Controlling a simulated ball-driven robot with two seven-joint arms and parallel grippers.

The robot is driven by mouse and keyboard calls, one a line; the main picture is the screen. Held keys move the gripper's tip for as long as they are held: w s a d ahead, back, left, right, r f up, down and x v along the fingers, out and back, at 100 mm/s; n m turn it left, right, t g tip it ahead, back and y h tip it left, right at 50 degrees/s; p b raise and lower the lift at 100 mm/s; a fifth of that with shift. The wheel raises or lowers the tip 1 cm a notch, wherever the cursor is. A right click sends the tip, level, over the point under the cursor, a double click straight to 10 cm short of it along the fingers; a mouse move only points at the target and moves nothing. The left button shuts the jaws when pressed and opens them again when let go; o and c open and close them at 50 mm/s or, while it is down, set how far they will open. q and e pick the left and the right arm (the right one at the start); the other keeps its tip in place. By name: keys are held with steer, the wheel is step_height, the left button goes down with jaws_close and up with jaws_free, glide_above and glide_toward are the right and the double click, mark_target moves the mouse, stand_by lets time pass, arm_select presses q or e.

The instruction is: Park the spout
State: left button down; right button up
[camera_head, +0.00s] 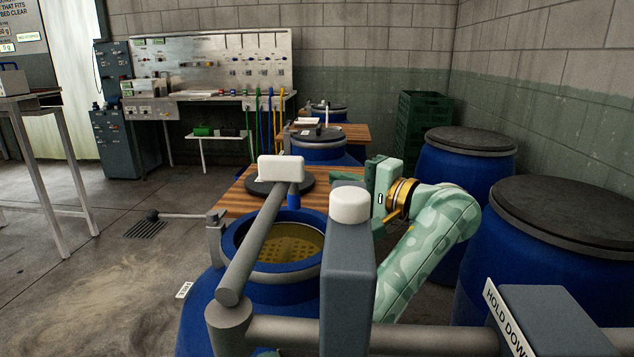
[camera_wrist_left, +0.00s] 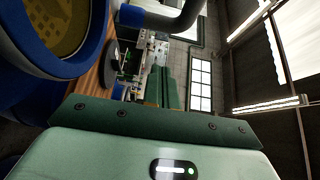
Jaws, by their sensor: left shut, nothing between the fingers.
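A grey tube (camera_head: 257,240), which looks like the spout, slants over an open blue drum (camera_head: 228,243), with a pale block (camera_head: 281,169) at its upper end. The drum holds a yellow perforated plate (camera_head: 290,245) and also shows in the left wrist view (camera_wrist_left: 40,68). My left gripper (camera_head: 341,177) is beyond the grey post, right of the pale block and apart from it. Its fingers (camera_wrist_left: 170,80) are shut and empty in the left wrist view. A curved grey pipe (camera_wrist_left: 170,22) shows above them; I cannot tell if it is the spout. My right gripper is not in view.
A grey post (camera_head: 348,275) with a white cap (camera_head: 349,205) stands in front, beside a horizontal bar (camera_head: 420,334) and a "HOLD DOWN" box (camera_head: 553,318). Lidded blue drums (camera_head: 466,180) stand right. A wooden deck (camera_head: 236,198) lies behind the open drum. The left floor is mostly clear.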

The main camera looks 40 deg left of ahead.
arm_select(q)
steer(key=s+a, duration=0.1)
steer(key=a, duration=0.1)
steer(key=s+a, duration=0.1)
steer(key=a, duration=0.1)
steer(key=shift+s+a, duration=0.1)
steer(key=shift+s, duration=0.25)
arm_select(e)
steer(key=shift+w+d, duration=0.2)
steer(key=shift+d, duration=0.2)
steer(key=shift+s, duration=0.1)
